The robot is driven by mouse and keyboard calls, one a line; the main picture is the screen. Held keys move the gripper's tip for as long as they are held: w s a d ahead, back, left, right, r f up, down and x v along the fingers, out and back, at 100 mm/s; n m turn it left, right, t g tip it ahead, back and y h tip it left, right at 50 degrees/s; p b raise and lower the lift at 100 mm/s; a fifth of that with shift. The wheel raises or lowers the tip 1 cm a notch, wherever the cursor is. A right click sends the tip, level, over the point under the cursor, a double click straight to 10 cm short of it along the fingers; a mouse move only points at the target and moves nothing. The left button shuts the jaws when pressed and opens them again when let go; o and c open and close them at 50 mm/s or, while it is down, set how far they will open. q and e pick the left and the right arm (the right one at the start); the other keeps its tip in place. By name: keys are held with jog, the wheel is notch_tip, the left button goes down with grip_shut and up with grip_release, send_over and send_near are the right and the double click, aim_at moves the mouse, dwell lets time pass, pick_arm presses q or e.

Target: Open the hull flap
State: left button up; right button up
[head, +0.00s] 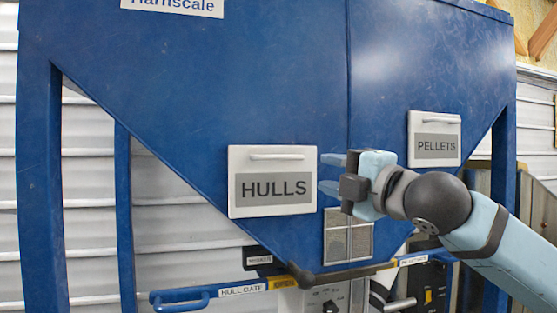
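The hull flap (277,208) is a white-framed panel with a grey "HULLS" label, on the blue hopper front near the centre of the head view. It looks closed against the hopper. A light bar handle (277,156) runs along its top. My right gripper (327,174) comes in from the right, with its fingers pointing left just beside the flap's right edge. Its two fingers are apart with nothing between them. I cannot tell how far in front of the panel they are. My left gripper is not in view.
A similar "PELLETS" flap (434,138) is to the right, above my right arm. Below are a mesh vent (348,240), a blue handle (180,302) by the "HULL GATE" label and a control box (318,299). Blue hopper legs (42,190) stand at the sides.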

aim_at(282, 159)
jog(key=p+x, duration=0.4)
jog(key=x, duration=0.8)
jog(key=shift+w+a+r, duration=0.15)
jog(key=shift+w, duration=0.15)
jog(key=shift+w+a, duration=0.3)
jog(key=shift+w, duration=0.05)
jog(key=c, duration=0.6)
grip_shut()
